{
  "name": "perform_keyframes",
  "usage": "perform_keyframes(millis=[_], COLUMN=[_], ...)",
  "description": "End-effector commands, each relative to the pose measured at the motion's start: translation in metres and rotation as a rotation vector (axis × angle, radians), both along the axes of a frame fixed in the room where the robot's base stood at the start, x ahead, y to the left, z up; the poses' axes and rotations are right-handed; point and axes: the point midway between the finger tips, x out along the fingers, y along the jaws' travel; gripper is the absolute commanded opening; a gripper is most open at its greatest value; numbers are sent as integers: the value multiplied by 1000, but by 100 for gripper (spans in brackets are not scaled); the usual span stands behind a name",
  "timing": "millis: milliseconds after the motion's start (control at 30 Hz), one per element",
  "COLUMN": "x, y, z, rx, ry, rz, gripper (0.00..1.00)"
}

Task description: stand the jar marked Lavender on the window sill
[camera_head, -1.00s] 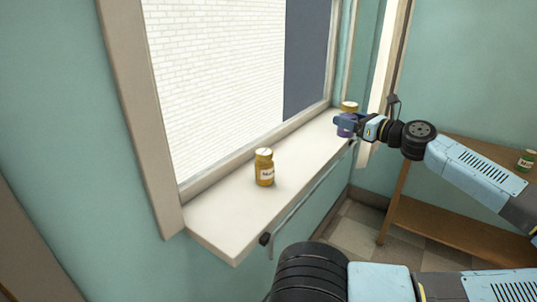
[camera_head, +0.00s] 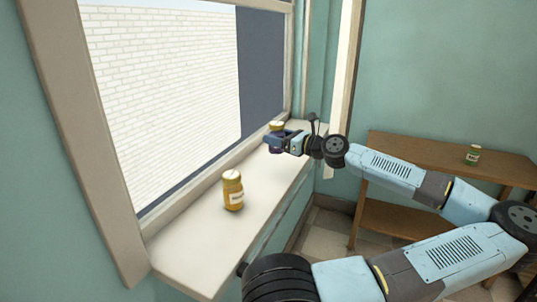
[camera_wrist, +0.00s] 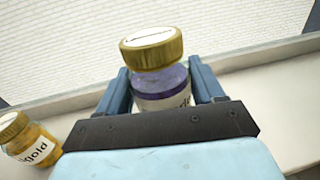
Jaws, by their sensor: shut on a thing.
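A jar with purple contents and a gold lid (camera_wrist: 160,78) is between the two blue fingers of my gripper (camera_wrist: 162,95) in the wrist view. Its label is mostly hidden by my gripper, so the name cannot be read. In the head view the purple jar (camera_head: 276,128) is at the far part of the white window sill (camera_head: 195,245), and my gripper (camera_head: 275,140) is shut on it. The jar looks upright over the sill. I cannot tell whether its base touches the sill.
An orange-yellow jar (camera_head: 233,192) with a gold lid stands on the nearer sill; its label in the wrist view (camera_wrist: 38,150) ends in "gold". A green jar (camera_head: 472,154) stands on a wooden shelf unit (camera_head: 420,150) at right. The sill between the jars is clear.

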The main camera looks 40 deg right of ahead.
Motion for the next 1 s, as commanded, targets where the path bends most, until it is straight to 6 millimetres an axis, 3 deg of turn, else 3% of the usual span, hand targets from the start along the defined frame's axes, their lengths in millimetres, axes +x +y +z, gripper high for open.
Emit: perform_keyframes(millis=[100, 433, 700, 1000], x=[13, 31, 31, 30], y=[5, 10, 9, 9], z=[-16, -37, -65, -67], rx=[0, -1, 1, -2], ry=[0, -1, -1, 0], rz=[2, 2, 0, 0], gripper=[25, 25, 25, 25])
